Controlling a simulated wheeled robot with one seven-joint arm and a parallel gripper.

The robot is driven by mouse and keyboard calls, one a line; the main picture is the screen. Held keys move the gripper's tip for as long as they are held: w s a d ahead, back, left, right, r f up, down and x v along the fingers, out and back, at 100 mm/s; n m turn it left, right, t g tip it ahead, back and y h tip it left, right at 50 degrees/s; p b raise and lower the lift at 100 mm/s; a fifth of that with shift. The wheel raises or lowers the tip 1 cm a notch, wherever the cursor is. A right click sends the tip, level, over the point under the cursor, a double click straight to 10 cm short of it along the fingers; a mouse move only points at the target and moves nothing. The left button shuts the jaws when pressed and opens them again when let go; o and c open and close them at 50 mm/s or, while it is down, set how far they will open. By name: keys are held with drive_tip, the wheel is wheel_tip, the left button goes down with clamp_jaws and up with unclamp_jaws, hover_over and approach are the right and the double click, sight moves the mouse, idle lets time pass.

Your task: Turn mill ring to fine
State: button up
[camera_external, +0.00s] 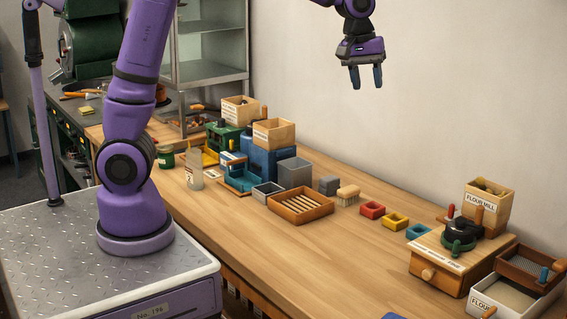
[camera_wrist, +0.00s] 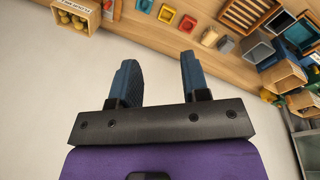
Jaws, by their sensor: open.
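The mill is a wooden box (camera_external: 440,267) with a front knob, at the right end of the bench in the external view. A dark green ring (camera_external: 459,246) sits on its top under a black cap, with a red-topped peg (camera_external: 451,211) and a wooden peg (camera_external: 479,215). A label strip runs along the top's front edge; its words are too small to read surely. My gripper (camera_external: 366,80) is open and empty, high above the bench by the wall, far up and left of the mill. Its open fingers also show in the wrist view (camera_wrist: 158,62).
Behind the mill stands a crate labelled FLOUR MILL (camera_external: 490,208); in front right is a flour drawer (camera_external: 500,292) with a sieve (camera_external: 530,272). Red (camera_external: 372,210), yellow (camera_external: 395,221) and blue trays, a brush (camera_external: 348,193) and a slatted tray (camera_external: 300,216) lie left. The bench's front middle is clear.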

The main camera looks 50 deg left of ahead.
drive_tip(key=s+a+r+m+t, duration=0.1)
drive_tip(key=s+a+r+m, duration=0.15)
drive_tip(key=s+a, duration=0.5)
drive_tip(key=s+a+r+m+t, duration=0.1)
drive_tip(key=s+a+r, duration=0.2)
drive_tip(key=s+a, duration=0.4)
drive_tip(key=s+a+f+m, duration=0.1)
drive_tip(key=s+a+f, duration=0.1)
drive_tip(key=s+a, duration=0.2)
drive_tip(key=s+a+f+m+t+y, duration=0.1)
drive_tip(key=s+a, duration=0.4)
drive_tip(key=s, duration=0.6)
drive_tip(key=shift+a+f+m+t+y, duration=0.15)
drive_tip(key=shift+f+m+t+y, duration=0.15)
drive_tip(key=shift+f+m, duration=0.2)
